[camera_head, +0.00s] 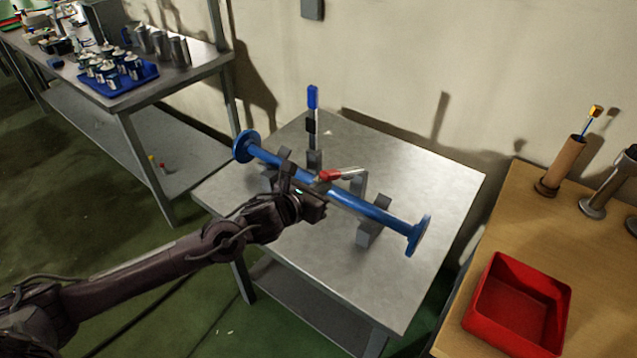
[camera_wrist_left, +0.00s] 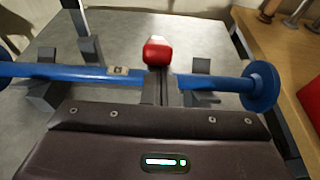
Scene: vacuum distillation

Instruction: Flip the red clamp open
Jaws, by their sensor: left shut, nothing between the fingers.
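The red clamp (camera_head: 330,175) has a red-tipped lever that lies about level over the blue pipe (camera_head: 385,215), its metal bar running to the right in the head view. In the left wrist view its red tip (camera_wrist_left: 158,52) faces the camera, just above the blue pipe (camera_wrist_left: 220,83). My left gripper (camera_head: 310,192) is shut and empty, close to the pipe and just below the red tip in the head view. Whether it touches the lever or pipe I cannot tell. My right gripper is not in view.
A second clamp with a blue handle (camera_head: 313,98) stands upright behind the pipe. The pipe rests on grey supports (camera_head: 370,235) on a metal table (camera_head: 440,180). A red bin (camera_head: 520,305) sits on the wooden bench at right. A blue tray (camera_head: 118,85) holds several small containers.

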